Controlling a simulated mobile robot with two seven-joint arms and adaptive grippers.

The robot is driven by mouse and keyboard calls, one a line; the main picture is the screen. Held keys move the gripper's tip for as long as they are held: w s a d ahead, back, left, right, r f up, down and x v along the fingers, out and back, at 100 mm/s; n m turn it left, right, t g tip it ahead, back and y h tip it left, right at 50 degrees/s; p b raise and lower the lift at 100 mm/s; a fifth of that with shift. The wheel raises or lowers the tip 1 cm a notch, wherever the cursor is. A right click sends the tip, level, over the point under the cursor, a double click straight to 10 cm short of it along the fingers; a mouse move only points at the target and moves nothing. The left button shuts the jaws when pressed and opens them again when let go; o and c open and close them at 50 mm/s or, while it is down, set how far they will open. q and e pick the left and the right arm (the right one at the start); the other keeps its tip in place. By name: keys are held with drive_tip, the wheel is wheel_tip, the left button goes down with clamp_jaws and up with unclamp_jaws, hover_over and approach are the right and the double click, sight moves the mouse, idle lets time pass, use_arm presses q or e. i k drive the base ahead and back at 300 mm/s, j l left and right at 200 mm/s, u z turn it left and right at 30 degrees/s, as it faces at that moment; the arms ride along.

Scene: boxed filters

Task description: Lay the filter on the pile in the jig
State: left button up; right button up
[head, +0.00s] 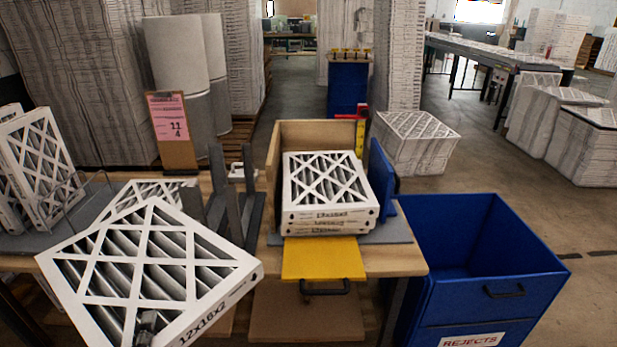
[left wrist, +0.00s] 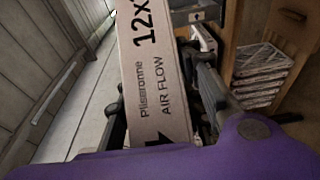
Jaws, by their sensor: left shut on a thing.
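The held filter (head: 150,270), a white frame with a diagonal lattice over grey pleats and "12x16x2" on its edge, is tilted at the lower left of the head view. My left gripper (head: 147,324) is shut on it, mostly hidden by it. In the left wrist view the filter's printed edge (left wrist: 155,80) stands between the fingers. The pile (head: 330,195) of several like filters lies in the jig, to the right of and apart from the held filter. The jig has a wooden back wall (head: 303,132) and blue side plate (head: 381,172). My right gripper is out of view.
A yellow plate (head: 322,258) juts from the jig's front. A blue rejects bin (head: 490,290) stands right of the table. Dark upright posts (head: 232,195) stand between held filter and jig. More filters (head: 40,165) stand in a rack at left, with a pink card (head: 168,117) behind.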

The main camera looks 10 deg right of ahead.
sight(326, 194)
drive_tip(key=k+l, duration=0.15)
drive_tip(key=l, duration=0.3)
drive_tip(key=k+l+u, duration=0.1)
drive_tip(key=l, duration=0.3)
drive_tip(key=i, duration=0.5)
drive_tip(key=i+l, duration=0.15)
drive_tip(key=i, duration=0.3)
